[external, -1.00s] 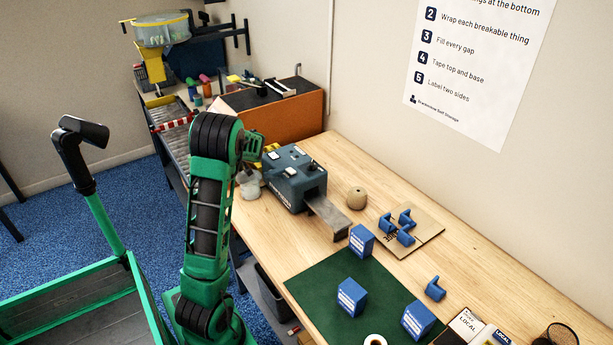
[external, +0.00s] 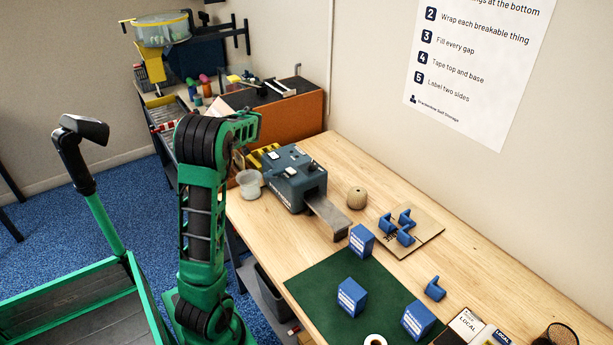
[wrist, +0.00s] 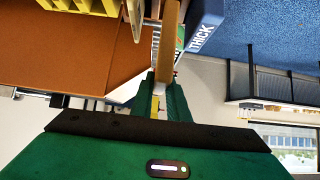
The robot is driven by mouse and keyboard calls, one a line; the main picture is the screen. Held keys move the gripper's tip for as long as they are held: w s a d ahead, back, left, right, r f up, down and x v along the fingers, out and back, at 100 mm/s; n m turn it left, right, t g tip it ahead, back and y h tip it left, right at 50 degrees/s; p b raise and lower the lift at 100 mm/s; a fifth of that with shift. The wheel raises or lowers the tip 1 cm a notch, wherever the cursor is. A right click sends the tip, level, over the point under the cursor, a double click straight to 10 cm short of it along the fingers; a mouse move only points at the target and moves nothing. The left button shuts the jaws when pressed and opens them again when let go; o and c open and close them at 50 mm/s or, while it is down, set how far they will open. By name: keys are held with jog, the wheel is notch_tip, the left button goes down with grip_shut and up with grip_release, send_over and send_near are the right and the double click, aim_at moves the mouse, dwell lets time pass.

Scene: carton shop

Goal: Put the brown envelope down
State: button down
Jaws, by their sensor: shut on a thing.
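In the wrist view my gripper (wrist: 162,98) is shut on the brown envelope (wrist: 170,42), which shows edge-on as a narrow brown strip rising from between the fingers. In the external view my arm is bent over the far left end of the wooden table, near the grey-blue machine. My fingers are hidden there behind the arm, and I cannot clearly make out the envelope. I cannot tell from these frames whether the envelope touches anything below it.
The grey-blue machine (external: 293,182) and a white cup (external: 250,184) stand close to my arm. An orange-brown box (external: 292,122) is behind. Blue boxes stand on and beside the green mat (external: 315,282). In the wrist view, a blue item marked THICK (wrist: 204,25) is beside the envelope.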

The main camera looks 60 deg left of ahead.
notch_tip(320, 180, up, 6)
jog(key=shift+f, duration=0.1)
jog(key=w+d, duration=0.3)
jog(key=w, duration=0.8)
jog(key=w+d, duration=2.3)
jog(key=d, duration=0.3)
notch_tip(320, 180, down, 16)
jog(key=shift+r, duration=0.25)
jog(key=shift+f, duration=0.1)
jog(key=c, duration=1.7)
grip_release()
